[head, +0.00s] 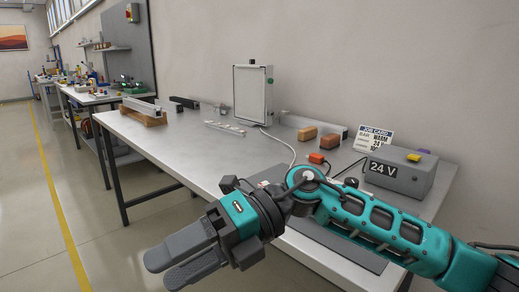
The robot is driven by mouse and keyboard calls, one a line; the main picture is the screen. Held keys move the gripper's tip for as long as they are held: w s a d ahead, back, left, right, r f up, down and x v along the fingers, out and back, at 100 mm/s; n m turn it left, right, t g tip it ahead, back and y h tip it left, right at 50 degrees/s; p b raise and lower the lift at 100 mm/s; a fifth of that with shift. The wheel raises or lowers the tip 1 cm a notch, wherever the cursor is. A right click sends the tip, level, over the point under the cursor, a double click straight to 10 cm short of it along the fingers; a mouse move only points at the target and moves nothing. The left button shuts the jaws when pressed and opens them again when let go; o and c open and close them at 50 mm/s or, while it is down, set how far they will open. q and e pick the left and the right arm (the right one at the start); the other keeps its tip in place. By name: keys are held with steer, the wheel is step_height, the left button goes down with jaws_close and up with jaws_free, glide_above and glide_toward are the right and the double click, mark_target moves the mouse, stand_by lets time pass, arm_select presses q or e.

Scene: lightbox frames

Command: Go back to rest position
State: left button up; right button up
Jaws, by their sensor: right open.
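My right gripper (166,268) is in the lower middle of the head view. Its arm comes in from the right. Its two grey fingers point left, off the front edge of the workbench, and it is open with nothing seen between the fingers. My left gripper is not in view. A lightbox frame (250,92) with a pale panel stands upright at the back of the workbench (190,150), against the wall. A grey box marked 24 V (400,172) with a yellow button sits at the right end of the bench.
An orange connector (317,158) on a cable, brown blocks (307,134) and a job card (373,139) lie or stand near the 24 V box. A dark mat (345,247) is partly hidden behind my right arm. The floor (110,220) to the left is clear.

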steer(key=w+d+f+m+t+y, duration=0.1)
steer(key=w+d+m+t+y, duration=0.25)
steer(key=m+t, duration=0.75)
steer(key=w+d+f+m+t+y, duration=0.15)
steer(key=w+m+t+y, duration=0.25)
steer(key=m+t, duration=0.65)
steer(key=s+d+f+m+t+h, duration=0.1)
steer(key=d+f+m+h, duration=0.6)
steer(key=f+m, duration=0.25)
steer(key=d+f+m+h, duration=0.6)
steer(key=f+m+h, duration=0.2)
steer(key=f, duration=0.2)
steer(key=s+d+f+m+g+h, duration=0.4)
steer(key=s+d+f, duration=0.3)
steer(key=s+f, duration=0.4)
arm_select(q)
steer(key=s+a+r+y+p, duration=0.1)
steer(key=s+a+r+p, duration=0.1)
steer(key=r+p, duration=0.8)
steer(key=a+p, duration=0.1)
steer(key=p, duration=0.4)
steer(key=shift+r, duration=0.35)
arm_select(e)
step_height(320, 180, up, 11)
steer(key=d, duration=0.2)
steer(key=shift+s+d, duration=0.25)
steer(key=shift+s, duration=0.05)
steer(key=shift+f+g, duration=0.1)
steer(key=shift+g, duration=0.15)
